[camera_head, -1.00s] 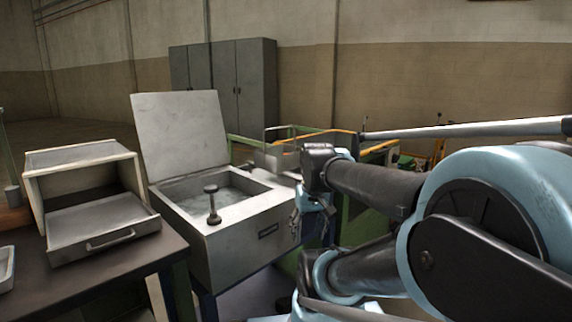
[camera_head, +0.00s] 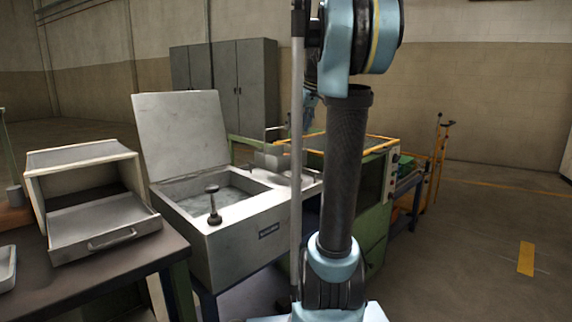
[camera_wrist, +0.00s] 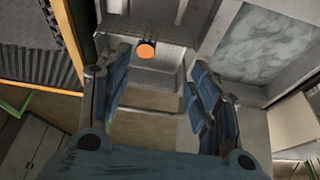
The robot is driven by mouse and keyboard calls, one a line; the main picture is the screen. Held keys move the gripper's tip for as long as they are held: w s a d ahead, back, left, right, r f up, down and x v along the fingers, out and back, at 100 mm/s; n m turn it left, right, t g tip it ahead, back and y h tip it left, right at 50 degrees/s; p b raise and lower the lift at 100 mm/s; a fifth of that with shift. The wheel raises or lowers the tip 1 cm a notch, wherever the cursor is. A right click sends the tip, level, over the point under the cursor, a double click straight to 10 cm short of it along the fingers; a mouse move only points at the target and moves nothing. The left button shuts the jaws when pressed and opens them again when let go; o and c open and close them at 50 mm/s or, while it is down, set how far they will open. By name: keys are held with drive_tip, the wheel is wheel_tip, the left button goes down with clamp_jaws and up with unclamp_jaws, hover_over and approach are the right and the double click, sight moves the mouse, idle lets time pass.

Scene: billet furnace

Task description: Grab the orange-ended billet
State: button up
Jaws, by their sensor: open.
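The billet (camera_wrist: 146,49) shows its round orange end in the wrist view, near the top middle. It lies in a grey metal trough (camera_wrist: 157,83), and its length behind the end is hard to make out. My gripper (camera_wrist: 160,75) is open, its blue fingers spread to either side below the orange end in the picture, with nothing between them. I cannot tell its exact distance from the billet. In the head view my arm hides most of the gripper, and I cannot make out the billet.
A grey liquid bath (camera_head: 237,233) with a raised lid (camera_head: 181,130) stands left of my arm; the bath also shows in the wrist view (camera_wrist: 262,45). A bench (camera_head: 110,272) holds an open drawer box (camera_head: 82,157). A green machine (camera_head: 372,230) stands behind my arm. Floor at right is clear.

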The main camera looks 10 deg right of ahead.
drive_tip(key=w+x, duration=0.1)
drive_tip(key=x, duration=0.4)
drive_tip(key=w+x, duration=0.1)
drive_tip(key=x, duration=0.5)
drive_tip(key=w+r+x, duration=0.1)
drive_tip(key=x, duration=0.4)
drive_tip(key=shift+w+d+f, duration=0.1)
drive_tip(key=shift+w+f, duration=0.2)
drive_tip(key=shift+w, duration=0.05)
clamp_jaws()
